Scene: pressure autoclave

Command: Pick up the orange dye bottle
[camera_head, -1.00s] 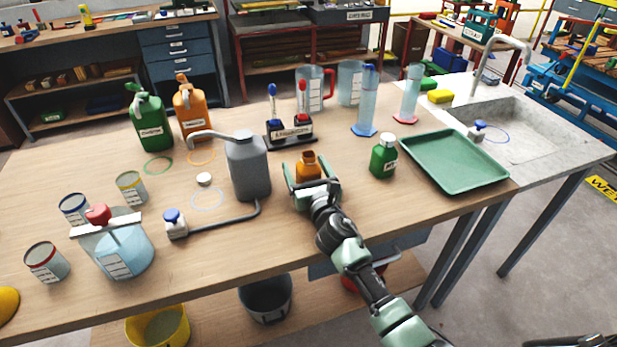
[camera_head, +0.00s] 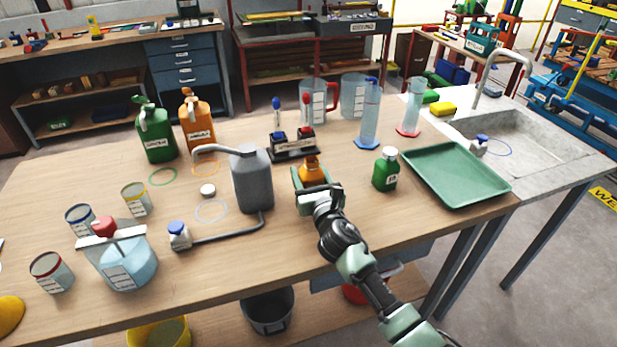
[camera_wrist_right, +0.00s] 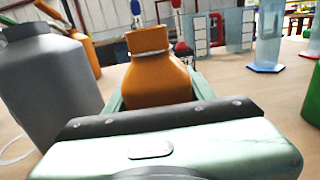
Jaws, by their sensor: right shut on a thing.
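My left gripper is not in view.
A grey canister (camera_head: 252,180) with a spout stands close on the left. A green bottle (camera_head: 385,169) and a green tray (camera_head: 456,174) are on the right. The table in front of the gripper is mostly clear.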

